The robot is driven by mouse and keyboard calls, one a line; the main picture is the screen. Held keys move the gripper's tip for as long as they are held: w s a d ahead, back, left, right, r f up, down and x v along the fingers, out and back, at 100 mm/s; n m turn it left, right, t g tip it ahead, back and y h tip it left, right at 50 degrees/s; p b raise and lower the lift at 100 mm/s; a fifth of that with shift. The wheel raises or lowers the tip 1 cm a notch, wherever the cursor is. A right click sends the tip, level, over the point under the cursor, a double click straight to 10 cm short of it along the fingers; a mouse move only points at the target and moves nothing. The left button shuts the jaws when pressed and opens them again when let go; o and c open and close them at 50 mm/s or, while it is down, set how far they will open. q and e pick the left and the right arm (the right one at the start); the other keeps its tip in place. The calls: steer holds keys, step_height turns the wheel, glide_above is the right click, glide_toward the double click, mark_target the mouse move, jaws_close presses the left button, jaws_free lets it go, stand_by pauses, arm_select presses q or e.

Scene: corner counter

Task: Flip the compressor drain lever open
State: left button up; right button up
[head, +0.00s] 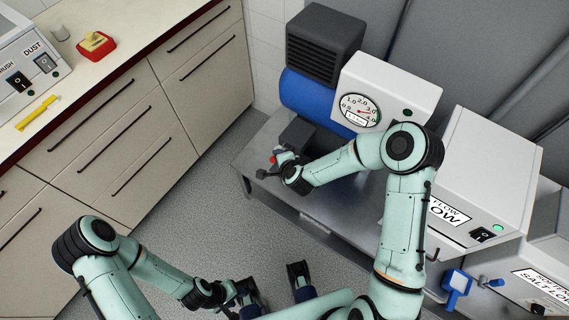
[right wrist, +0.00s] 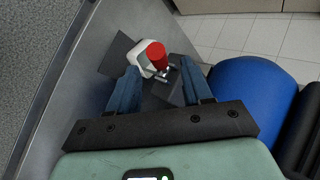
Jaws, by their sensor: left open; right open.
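The compressor has a blue tank (head: 302,97) under a dark ribbed housing (head: 325,45) at the back of a grey metal table. Its drain lever, with a red end (right wrist: 157,53) on a white and metal fitting (right wrist: 140,57), shows in the right wrist view; a small red spot (head: 273,159) shows in the head view. My right gripper (right wrist: 162,82) is open, its blue fingers on either side of the fitting. Whether they touch it, I cannot tell. My left gripper (head: 275,284) is open and empty, low over the floor, away from the compressor.
A white gauge box (head: 405,85) stands beside the tank, and a white flow box (head: 490,170) farther right. The metal table (head: 255,152) has bare surface at its left corner. A drawer counter (head: 150,110) lines the left; grey floor lies between.

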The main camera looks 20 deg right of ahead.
arm_select(q)
steer(key=shift+r, duration=0.1)
arm_select(e)
steer(key=v, duration=0.6)
steer(key=shift+r, duration=0.15)
steer(key=shift+s, duration=0.1)
arm_select(q)
step_height(320, 180, up, 7)
steer(key=w+p, duration=0.2)
steer(key=p, duration=0.4)
steer(key=shift+w, duration=0.35)
arm_select(e)
steer(key=s+f+n+g+y, duration=0.1)
steer(key=s+f+n+g, duration=0.2)
steer(key=s, duration=0.6)
steer(key=s+a+f+n+g+y, duration=0.1)
steer(key=s+f+n+g, duration=0.2)
steer(key=s, duration=0.6)
steer(key=s+f+n+g, duration=0.4)
steer(key=s+f+n, duration=0.3)
steer(key=s, duration=0.2)
steer(key=shift+s+a+n+y, duration=0.2)
steer(key=shift+a+n+y, duration=0.1)
steer(key=shift+y, duration=0.1)
